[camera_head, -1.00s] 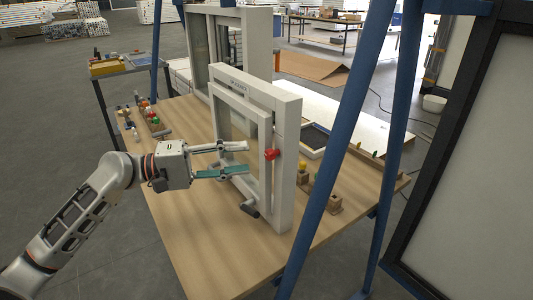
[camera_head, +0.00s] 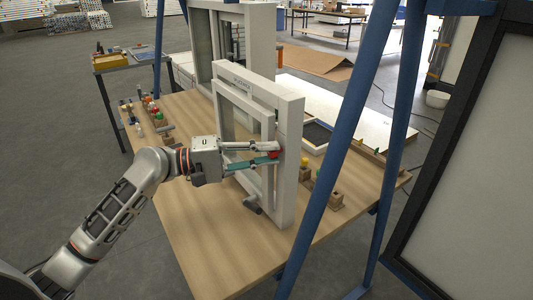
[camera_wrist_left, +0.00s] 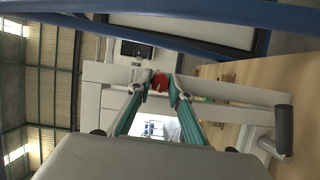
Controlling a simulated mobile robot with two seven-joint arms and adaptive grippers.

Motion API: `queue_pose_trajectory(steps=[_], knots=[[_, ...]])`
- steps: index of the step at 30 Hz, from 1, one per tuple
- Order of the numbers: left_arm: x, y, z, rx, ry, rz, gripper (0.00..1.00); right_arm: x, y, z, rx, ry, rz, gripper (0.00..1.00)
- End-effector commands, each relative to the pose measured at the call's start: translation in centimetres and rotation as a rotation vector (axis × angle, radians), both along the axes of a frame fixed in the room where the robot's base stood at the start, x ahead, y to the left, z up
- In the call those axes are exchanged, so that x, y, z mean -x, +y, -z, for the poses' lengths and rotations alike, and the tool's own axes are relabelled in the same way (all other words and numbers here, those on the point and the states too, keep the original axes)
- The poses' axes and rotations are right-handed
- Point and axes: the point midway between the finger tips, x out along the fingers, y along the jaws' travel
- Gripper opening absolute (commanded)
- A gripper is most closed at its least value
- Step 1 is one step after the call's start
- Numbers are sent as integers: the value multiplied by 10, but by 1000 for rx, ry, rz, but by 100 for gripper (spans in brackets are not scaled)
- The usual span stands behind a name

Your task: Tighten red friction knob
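The red friction knob (camera_head: 275,154) sits on the side of the white window frame (camera_head: 287,190) that stands upright on the wooden table. My left gripper (camera_head: 272,152) reaches in from the left, its two fingertips on either side of the knob and partly hiding it. In the left wrist view the red knob (camera_wrist_left: 159,82) shows between the tips of the two green-padded fingers (camera_wrist_left: 160,90), which converge closely on it. The gripper looks shut on the knob. My right gripper is not in view.
A dark-gripped handle (camera_head: 251,203) juts from the lower frame; it also shows in the wrist view (camera_wrist_left: 284,130). Blue posts (camera_head: 335,170) stand at the right. Small wooden blocks (camera_head: 322,199) and a row of coloured parts (camera_head: 153,112) lie on the table. The front tabletop is clear.

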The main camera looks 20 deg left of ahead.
Motion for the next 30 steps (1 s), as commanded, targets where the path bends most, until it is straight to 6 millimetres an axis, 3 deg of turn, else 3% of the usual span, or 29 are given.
queue_pose_trajectory(steps=[18, 19, 20, 30], knots=[[0, 0, 0, -109, -84, 0, 0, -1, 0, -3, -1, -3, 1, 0], [0, 0, 0, -109, -84, 0, 27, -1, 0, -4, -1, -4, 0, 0], [0, 0, 0, -109, -84, 0, 35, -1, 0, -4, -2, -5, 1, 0], [0, 1, 0, -108, -83, 0, 37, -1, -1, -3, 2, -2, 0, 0]])
